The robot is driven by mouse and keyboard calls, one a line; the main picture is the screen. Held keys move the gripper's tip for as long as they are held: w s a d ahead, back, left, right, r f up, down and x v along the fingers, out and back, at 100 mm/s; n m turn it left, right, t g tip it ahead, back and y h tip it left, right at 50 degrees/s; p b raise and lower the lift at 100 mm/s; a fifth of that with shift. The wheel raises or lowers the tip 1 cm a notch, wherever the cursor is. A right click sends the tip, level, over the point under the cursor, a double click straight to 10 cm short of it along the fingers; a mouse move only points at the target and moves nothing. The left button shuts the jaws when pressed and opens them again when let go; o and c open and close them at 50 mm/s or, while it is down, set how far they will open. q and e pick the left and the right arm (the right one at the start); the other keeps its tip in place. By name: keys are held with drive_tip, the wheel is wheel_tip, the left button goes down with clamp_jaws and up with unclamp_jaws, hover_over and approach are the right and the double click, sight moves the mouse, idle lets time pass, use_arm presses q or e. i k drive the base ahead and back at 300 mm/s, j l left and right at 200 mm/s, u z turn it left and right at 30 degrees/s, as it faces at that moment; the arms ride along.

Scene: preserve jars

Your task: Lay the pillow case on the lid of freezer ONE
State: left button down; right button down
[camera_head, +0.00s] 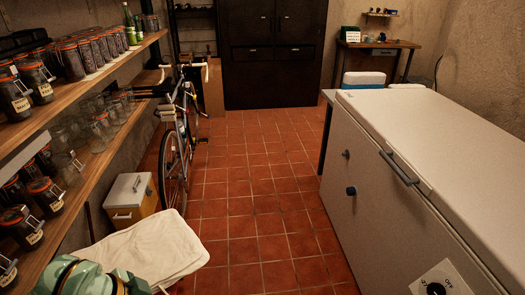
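The pillow case (150,248) is an off-white cloth at the bottom left, spread fairly flat with rounded corners. My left gripper (130,282), green, is at the cloth's near edge and appears shut on it; its fingertips are partly hidden and cut off by the frame. No support shows under the cloth. A white chest freezer (352,185) stands at the right, with a grey handle (399,168) and a closed, bare lid (450,135). A dial label (440,283) is on its front; I cannot read a freezer number. My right gripper is not in view.
Shelves with jars (70,62) line the left wall. A bicycle (172,150) and a small white-and-yellow box (130,198) stand beside them. The red tiled floor (255,200) is clear between these and the freezer. A dark cabinet (272,50) stands at the back.

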sight(424, 132)
drive_tip(key=i+j, duration=0.1)
drive_tip(key=i, duration=0.3)
drive_tip(key=i+j, duration=0.1)
drive_tip(key=i, duration=0.3)
drive_tip(key=i+z, duration=0.2)
drive_tip(key=z, duration=0.2)
drive_tip(key=i+j+z, duration=0.2)
drive_tip(key=z, duration=0.25)
drive_tip(key=i+j+z, duration=0.15)
drive_tip(key=z, duration=0.25)
drive_tip(key=i+j+z, duration=0.15)
drive_tip(key=j+z, duration=0.25)
drive_tip(key=l, duration=0.1)
